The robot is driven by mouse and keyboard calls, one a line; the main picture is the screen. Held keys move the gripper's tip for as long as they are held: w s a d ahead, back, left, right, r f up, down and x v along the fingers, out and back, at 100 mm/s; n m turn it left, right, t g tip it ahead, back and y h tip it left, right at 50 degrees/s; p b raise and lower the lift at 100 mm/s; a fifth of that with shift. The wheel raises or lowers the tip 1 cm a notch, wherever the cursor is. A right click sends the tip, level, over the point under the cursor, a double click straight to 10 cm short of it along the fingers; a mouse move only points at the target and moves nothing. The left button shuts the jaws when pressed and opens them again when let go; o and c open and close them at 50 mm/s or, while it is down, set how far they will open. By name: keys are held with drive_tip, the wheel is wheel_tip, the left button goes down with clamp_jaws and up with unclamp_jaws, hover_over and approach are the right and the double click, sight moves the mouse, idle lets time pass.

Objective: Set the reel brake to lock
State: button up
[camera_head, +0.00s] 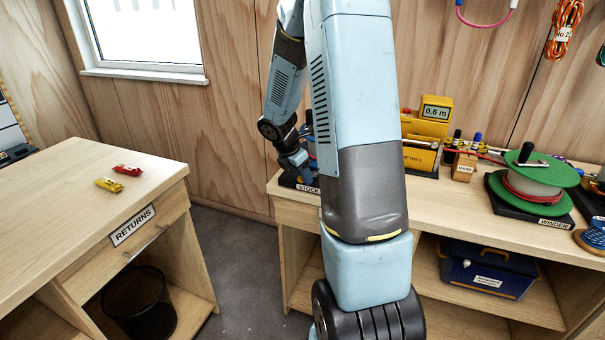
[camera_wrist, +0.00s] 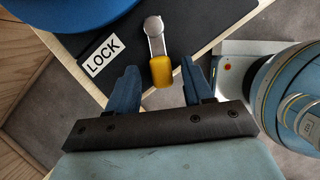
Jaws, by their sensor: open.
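The reel brake shows in the wrist view as a short metal lever (camera_wrist: 155,38) with a yellow grip (camera_wrist: 161,71), on a dark base plate (camera_wrist: 122,62). A white LOCK label (camera_wrist: 103,55) lies on the plate to the left of the lever, which points toward my gripper, not at the label. My gripper (camera_wrist: 160,82) is open, its blue fingers either side of the yellow grip with gaps showing. Part of a blue reel (camera_wrist: 75,8) fills the top left. In the head view my gripper (camera_head: 298,168) is at the bench's left end by the STOCK label (camera_head: 308,188); my arm hides most of the reel there.
The bench (camera_head: 450,205) also bears a yellow 0.6 m meter (camera_head: 436,108), small tools, and a green winder reel (camera_head: 540,170) to the right. A blue bin (camera_head: 488,270) sits on the shelf below. The RETURNS table (camera_head: 60,200) stands left, across open floor (camera_head: 240,265).

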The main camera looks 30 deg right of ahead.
clamp_jaws()
drive_tip(key=shift+w+m+g, duration=0.4)
drive_tip(key=shift+w+m, duration=0.25)
drive_tip(key=shift+m, duration=0.45)
drive_tip(key=shift+w+m+g, duration=0.25)
drive_tip(key=shift+m+g, duration=0.05)
drive_tip(key=shift+m, duration=0.3)
unclamp_jaws()
drive_tip(key=shift+r, duration=0.1)
